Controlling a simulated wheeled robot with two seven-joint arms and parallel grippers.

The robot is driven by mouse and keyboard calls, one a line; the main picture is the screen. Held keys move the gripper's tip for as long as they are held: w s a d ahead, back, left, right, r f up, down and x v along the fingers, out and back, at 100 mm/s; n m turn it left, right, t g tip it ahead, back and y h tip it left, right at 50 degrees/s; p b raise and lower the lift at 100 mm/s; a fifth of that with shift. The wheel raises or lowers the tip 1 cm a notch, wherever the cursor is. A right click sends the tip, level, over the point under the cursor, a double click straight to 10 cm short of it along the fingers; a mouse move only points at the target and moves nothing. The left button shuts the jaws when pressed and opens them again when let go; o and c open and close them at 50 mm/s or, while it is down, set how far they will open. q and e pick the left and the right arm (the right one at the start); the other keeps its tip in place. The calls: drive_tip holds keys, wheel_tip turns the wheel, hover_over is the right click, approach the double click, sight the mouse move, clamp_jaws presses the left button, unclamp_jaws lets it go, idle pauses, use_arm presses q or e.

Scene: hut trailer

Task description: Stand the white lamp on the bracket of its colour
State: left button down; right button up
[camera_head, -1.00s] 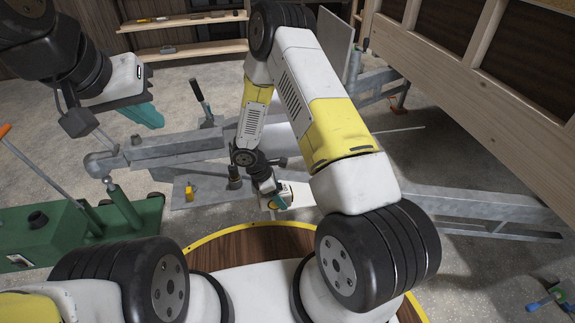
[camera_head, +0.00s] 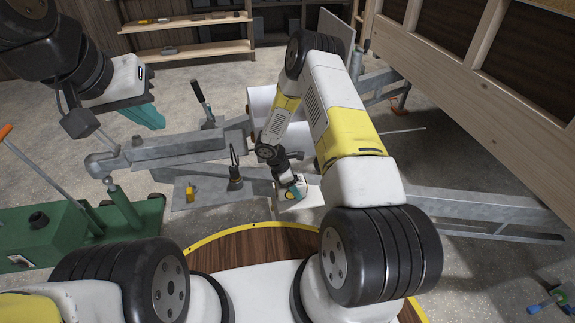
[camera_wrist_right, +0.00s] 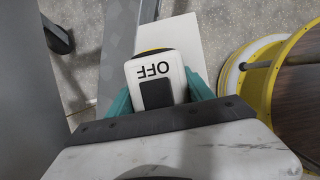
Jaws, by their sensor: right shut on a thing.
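My right gripper (camera_head: 294,191) is low over the near side of the trailer frame. Its teal fingers (camera_wrist_right: 162,100) are shut on a white lamp (camera_wrist_right: 155,68) marked OFF, with a dark panel on its face. In the head view the lamp is small and partly hidden by the gripper. A flat white plate, perhaps the white bracket (camera_head: 312,196), lies under or just beyond the lamp; it also shows in the wrist view (camera_wrist_right: 178,25). I cannot tell whether they touch. My left gripper (camera_head: 148,116) hangs at upper left, away from the lamp; its finger gap is unclear.
Metal trailer beams (camera_head: 470,205) run alongside. A green jack (camera_head: 45,235) stands at left. A wooden wall (camera_head: 470,85) rises at right.

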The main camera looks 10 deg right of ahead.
drive_tip(key=o, duration=1.6)
drive_tip(key=shift+f, duration=0.1)
drive_tip(key=v, duration=1.2)
drive_tip(key=shift+d, duration=0.1)
drive_tip(key=s+d+r+m+y, duration=0.1)
drive_tip(key=s+r+m, duration=0.15)
drive_tip(key=r, duration=0.65)
drive_tip(key=s+d+r+m+t, duration=0.1)
drive_tip(key=s+d+r+m, duration=0.15)
drive_tip(key=r, duration=0.55)
drive_tip(key=s+d+r+m+y, duration=0.1)
drive_tip(key=r+m, duration=0.2)
drive_tip(key=r, duration=0.6)
drive_tip(key=s+r+m+t+y, duration=0.1)
drive_tip(key=s+r+m, duration=0.2)
drive_tip(key=s+r, duration=0.2)
drive_tip(key=s+a+r+m+t+y, duration=0.1)
drive_tip(key=s+r+m+t+y, duration=0.1)
drive_tip(key=s+r, duration=0.3)
drive_tip(key=s+a+r+m+t+y, duration=0.1)
drive_tip(key=s+r+m, duration=0.3)
drive_tip(key=s, duration=0.5)
drive_tip(key=shift+s+r+m+t+y, duration=0.3)
drive_tip(key=shift+r+m+t+y, duration=0.1)
drive_tip(key=shift+r+t, duration=0.1)
